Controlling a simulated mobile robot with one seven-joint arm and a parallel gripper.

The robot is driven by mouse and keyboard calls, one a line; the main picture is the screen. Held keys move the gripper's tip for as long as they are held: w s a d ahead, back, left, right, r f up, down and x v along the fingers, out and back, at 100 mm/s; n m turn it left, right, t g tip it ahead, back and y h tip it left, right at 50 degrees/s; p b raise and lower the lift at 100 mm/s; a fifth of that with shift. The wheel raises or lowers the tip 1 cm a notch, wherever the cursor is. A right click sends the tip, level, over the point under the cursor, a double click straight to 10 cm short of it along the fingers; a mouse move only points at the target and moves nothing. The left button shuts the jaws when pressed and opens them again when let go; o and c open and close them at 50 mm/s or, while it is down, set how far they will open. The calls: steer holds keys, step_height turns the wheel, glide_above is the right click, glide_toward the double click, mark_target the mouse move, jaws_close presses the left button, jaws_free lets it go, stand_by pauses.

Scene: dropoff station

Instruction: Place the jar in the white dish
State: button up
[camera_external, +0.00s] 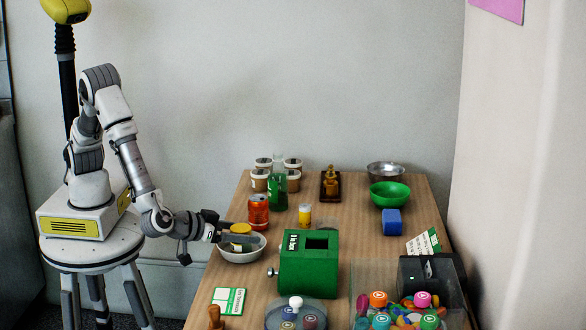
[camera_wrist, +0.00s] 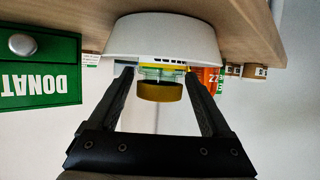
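The jar (camera_external: 240,228) has a yellow lid and sits in the white dish (camera_external: 243,258) at the table's left edge. In the wrist view, the picture is upside down; the jar (camera_wrist: 160,90) shows its lid, and its lower part is hidden behind the dish's rim (camera_wrist: 160,38). My gripper (camera_external: 232,238) is at the dish, around the jar. In the wrist view, its fingers (camera_wrist: 158,74) stand on both sides of the jar with small gaps to the lid, so it looks open.
A green donation box (camera_external: 298,278) stands to the front right of the dish. An orange-red can (camera_external: 258,212), a green bottle (camera_external: 277,194) and a small yellow glass (camera_external: 304,214) stand just behind. Several lidded cups stand farther back. Some table right of the yellow glass is clear.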

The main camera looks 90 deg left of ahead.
steer(key=shift+o, duration=0.3)
steer(key=shift+r, duration=0.1)
steer(key=shift+s+d+r, duration=0.1)
steer(key=shift+r, duration=0.1)
steer(key=p+v, duration=0.3)
steer(key=v, duration=0.8)
steer(key=shift+s+d+r, duration=0.15)
steer(key=shift+s+d, duration=0.05)
steer(key=shift+s, duration=0.1)
